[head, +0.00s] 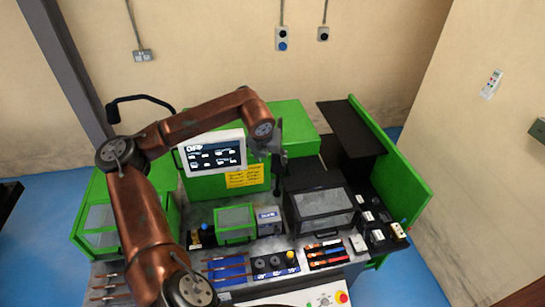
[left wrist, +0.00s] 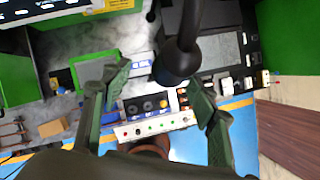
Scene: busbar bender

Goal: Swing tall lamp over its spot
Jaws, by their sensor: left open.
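A black lamp (left wrist: 178,62), with a round head on a dark arm, shows in the left wrist view between the spread fingers of my left gripper (left wrist: 160,85). The fingers stand apart on either side of it; I cannot tell whether either touches. In the head view my left gripper (head: 277,160) hangs in front of the green cabinet, right of the screen, and hides most of what is there. A second black curved lamp-like arm (head: 145,98) rises behind my left arm, with its head at the left. My right gripper is not in view.
A screen (head: 213,152) stands left of the gripper above a yellow note (head: 245,177). A clear-windowed box (head: 325,208) and a green box (head: 235,219) sit on the grey bench. Tools (head: 325,253) lie at the front. A green panel (head: 390,165) bounds the right side.

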